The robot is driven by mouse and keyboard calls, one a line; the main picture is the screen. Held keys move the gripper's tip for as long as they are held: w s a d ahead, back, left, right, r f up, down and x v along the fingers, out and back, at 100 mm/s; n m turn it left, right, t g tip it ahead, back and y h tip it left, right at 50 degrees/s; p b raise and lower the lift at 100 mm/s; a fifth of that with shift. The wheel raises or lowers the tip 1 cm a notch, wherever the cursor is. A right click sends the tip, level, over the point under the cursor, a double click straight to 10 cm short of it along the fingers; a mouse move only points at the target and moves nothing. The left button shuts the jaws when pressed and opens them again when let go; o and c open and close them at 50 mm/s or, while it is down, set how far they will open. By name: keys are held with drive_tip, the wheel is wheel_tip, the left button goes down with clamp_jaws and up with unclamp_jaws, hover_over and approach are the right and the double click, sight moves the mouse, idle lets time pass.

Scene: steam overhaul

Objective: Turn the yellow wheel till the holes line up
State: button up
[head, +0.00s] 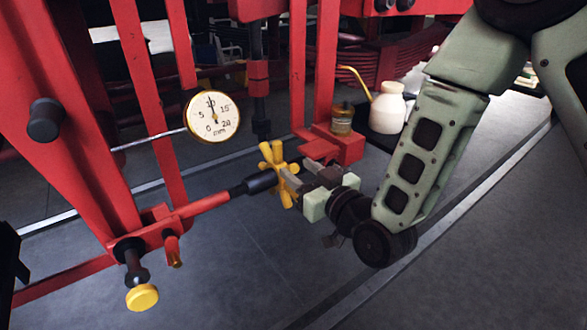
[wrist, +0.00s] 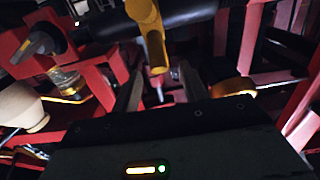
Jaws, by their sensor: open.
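The yellow wheel (head: 274,170) is a spoked handwheel on the end of a dark shaft that runs into a red rod, at the middle of the head view. My gripper (head: 296,179) is at its right side with the jaws facing it. In the wrist view a yellow spoke (wrist: 152,38) hangs down from above toward the gap between my open fingers (wrist: 157,92). I cannot tell whether the fingers touch it. The holes are not clearly visible in either view.
A round dial gauge (head: 213,116) marked in mm stands on a rod left of the wheel. A yellow knob (head: 142,297) is at the lower left. A jar (head: 342,120) and a white oil can (head: 387,108) stand behind my gripper. Red frame posts rise behind the wheel.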

drive_tip(key=shift+v, duration=1)
wheel_tip(320, 180, down, 7)
drive_tip(key=s+d+b, duration=0.1)
drive_tip(key=s+b, duration=0.1)
drive_tip(key=b, duration=0.1)
drive_tip(key=shift+p+x, duration=0.95)
drive_tip(key=shift+x, duration=2.15)
drive_tip(key=shift+d, duration=0.1)
clamp_jaws()
drive_tip(key=shift+r, duration=0.1)
